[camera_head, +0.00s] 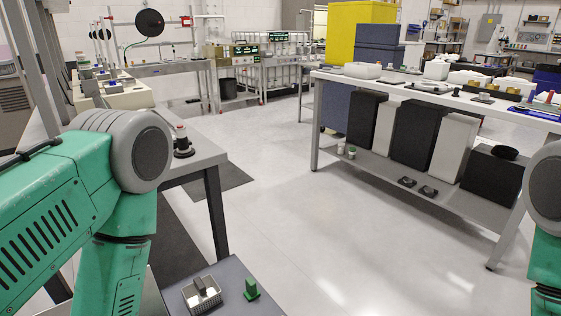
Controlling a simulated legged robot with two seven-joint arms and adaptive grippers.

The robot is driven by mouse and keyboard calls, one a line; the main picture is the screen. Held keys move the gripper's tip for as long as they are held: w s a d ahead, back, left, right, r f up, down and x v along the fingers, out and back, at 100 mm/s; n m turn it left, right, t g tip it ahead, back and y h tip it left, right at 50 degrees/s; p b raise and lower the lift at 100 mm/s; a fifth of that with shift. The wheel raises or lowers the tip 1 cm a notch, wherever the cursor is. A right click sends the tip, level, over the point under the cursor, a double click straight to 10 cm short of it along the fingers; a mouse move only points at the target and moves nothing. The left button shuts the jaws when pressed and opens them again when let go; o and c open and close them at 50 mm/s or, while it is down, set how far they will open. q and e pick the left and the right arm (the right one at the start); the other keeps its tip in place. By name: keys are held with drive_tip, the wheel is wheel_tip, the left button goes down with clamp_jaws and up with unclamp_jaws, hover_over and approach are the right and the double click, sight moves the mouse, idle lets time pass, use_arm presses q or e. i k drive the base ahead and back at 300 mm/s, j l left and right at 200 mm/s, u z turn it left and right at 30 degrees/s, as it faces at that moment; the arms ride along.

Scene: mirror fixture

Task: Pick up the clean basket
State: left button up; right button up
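A small pale basket (209,299) stands on a dark grey surface (239,271) at the bottom of the head view, left of the middle. A dark grey and brownish piece stands up in it. I cannot tell whether this is the clean basket. A small green block-like object (251,290) stands just to its right, apart from it. My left arm fills the left side and my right arm shows at the right edge. Both grippers are outside the view.
A grey table (200,150) with a red-topped dark device (182,142) stands behind my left arm. A long white workbench (450,97) with many parts on top and boxes below stands at right. The floor (290,210) between them is clear.

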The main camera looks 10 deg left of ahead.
sight(201, 296)
drive_tip(key=z, duration=0.3)
drive_tip(key=l+z, duration=0.2)
drive_tip(key=l, duration=0.15)
drive_tip(key=i+l+z, duration=0.25)
drive_tip(key=l+z, duration=0.2)
drive_tip(key=l, duration=0.25)
drive_tip(key=i+l+u, duration=0.3)
drive_tip(key=i, duration=0.35)
drive_tip(key=i+l+u, duration=0.25)
drive_tip(key=i+l, duration=0.2)
drive_tip(key=i, duration=0.15)
drive_tip(key=i+j+u, duration=0.2)
drive_tip(key=u, duration=0.2)
drive_tip(key=i+j+u, duration=0.1)
drive_tip(key=i+u, duration=0.2)
drive_tip(key=u, duration=0.15)
drive_tip(key=i+u, duration=0.55)
drive_tip(key=u, duration=0.25)
drive_tip(key=i+l+u, duration=0.2)
drive_tip(key=u, duration=0.25)
drive_tip(key=i+l+u, duration=0.1)
drive_tip(key=i+u, duration=0.35)
drive_tip(key=i, duration=0.1)
